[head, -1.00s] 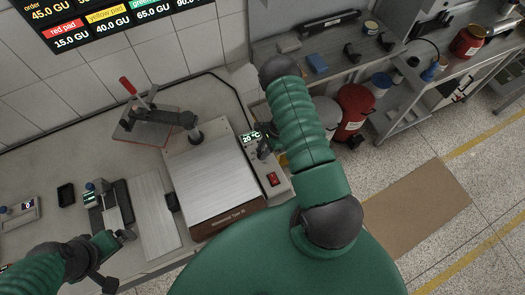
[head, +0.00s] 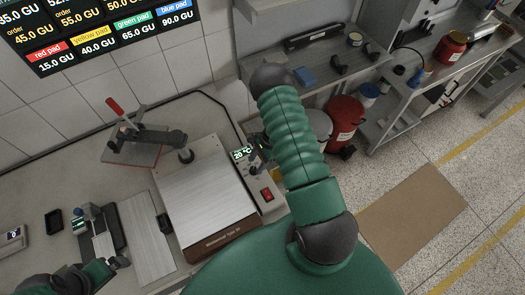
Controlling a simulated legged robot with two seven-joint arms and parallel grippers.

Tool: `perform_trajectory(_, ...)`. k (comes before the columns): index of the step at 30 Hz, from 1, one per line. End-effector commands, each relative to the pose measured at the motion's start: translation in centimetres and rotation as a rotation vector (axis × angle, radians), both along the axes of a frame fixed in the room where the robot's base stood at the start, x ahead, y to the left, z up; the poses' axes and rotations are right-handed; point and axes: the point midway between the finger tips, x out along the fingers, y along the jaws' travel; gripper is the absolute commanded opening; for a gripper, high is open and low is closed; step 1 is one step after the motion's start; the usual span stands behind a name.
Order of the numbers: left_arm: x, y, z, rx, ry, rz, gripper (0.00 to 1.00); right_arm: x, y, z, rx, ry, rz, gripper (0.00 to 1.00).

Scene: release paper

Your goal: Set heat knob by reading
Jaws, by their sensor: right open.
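The hot-plate machine (head: 205,195) stands on the bench with a bare metal plate and a brown front label. Its green display (head: 242,154) reads 20 °C. The heat knob (head: 254,170) appears as a small dark shape below the display, partly hard to make out. My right gripper (head: 259,147) is open beside the display and knob, mostly hidden behind my green forearm. I cannot tell whether it touches the knob. My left gripper (head: 118,263) is low at the left, in front of a small device with a green display (head: 80,222); its jaws are unclear.
A wall board (head: 100,30) lists orders and red, yellow, green and blue pad values in GU. A red-handled press (head: 135,140) stands behind the plate.

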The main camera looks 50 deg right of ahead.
Motion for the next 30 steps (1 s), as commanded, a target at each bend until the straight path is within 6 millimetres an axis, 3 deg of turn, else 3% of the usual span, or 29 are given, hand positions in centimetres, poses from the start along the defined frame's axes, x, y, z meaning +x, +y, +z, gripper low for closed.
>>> perform_trajectory(6,0.0,0.0,-2.5,0.000,0.000,0.000,0.93,-0.6,-2.5,5.4,-0.004,-0.006,-0.002,0.48)
perform_trajectory(15,0.0,0.0,-4.1,0.000,0.000,0.000,0.93,-1.4,-5.2,12.1,0.000,-0.002,-0.001,0.48)
perform_trajectory(20,0.0,0.0,-4.2,0.000,0.000,0.000,0.93,-1.6,-5.6,13.2,0.001,0.001,-0.001,0.48)
perform_trajectory(30,0.0,0.0,-4.2,0.000,0.000,0.000,0.93,-1.6,-5.6,13.3,0.001,0.001,-0.001,0.48)
